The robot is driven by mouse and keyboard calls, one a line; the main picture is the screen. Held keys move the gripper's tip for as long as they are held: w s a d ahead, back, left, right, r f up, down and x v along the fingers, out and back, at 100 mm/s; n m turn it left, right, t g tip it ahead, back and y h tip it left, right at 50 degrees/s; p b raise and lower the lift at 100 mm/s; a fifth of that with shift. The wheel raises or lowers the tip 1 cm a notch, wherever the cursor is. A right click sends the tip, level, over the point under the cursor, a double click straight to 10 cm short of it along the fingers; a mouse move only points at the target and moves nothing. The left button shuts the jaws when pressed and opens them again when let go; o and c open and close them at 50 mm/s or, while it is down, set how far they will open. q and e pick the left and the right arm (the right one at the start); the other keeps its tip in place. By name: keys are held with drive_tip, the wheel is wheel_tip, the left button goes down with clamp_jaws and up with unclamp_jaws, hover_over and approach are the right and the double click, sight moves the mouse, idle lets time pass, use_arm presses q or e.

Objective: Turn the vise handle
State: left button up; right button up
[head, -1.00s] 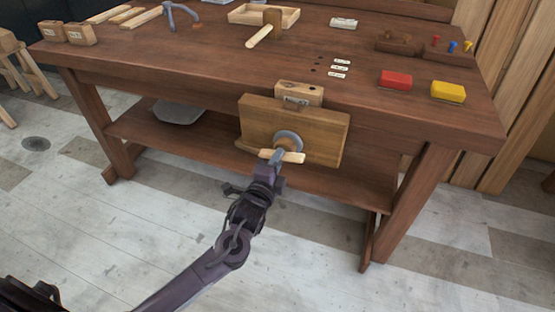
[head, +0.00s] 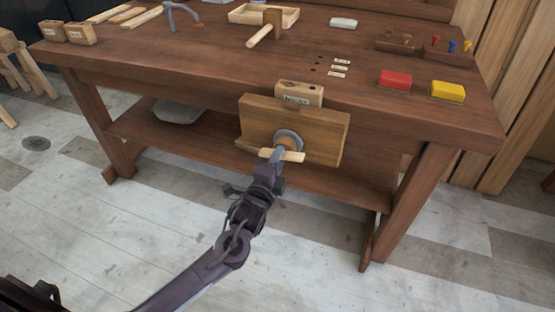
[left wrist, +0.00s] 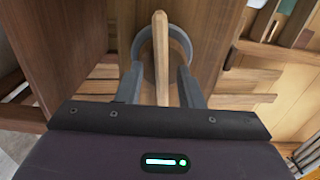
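The vise is on the front of the workbench, with a broad wooden jaw (head: 318,132) and a round grey collar (head: 288,138). Its pale wooden handle (head: 286,155) lies nearly level across the collar in the head view. In the left wrist view the handle (left wrist: 160,55) runs up the middle, in front of the grey collar (left wrist: 181,42). My left gripper (head: 276,163) is at the handle. In the left wrist view its two fingers (left wrist: 160,82) stand on either side of the handle, with a gap showing on both sides. My right gripper is not in view.
The workbench (head: 200,62) carries a mallet (head: 265,28), a red block (head: 395,79), a yellow block (head: 447,91) and a shallow wooden tray (head: 245,14). A lower shelf (head: 150,131) runs beneath. The floor in front is clear around my arm.

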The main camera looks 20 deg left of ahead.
use_arm(q)
drive_tip(key=s, duration=0.7)
drive_tip(key=shift+s+a, duration=0.15)
drive_tip(key=shift+s, duration=0.25)
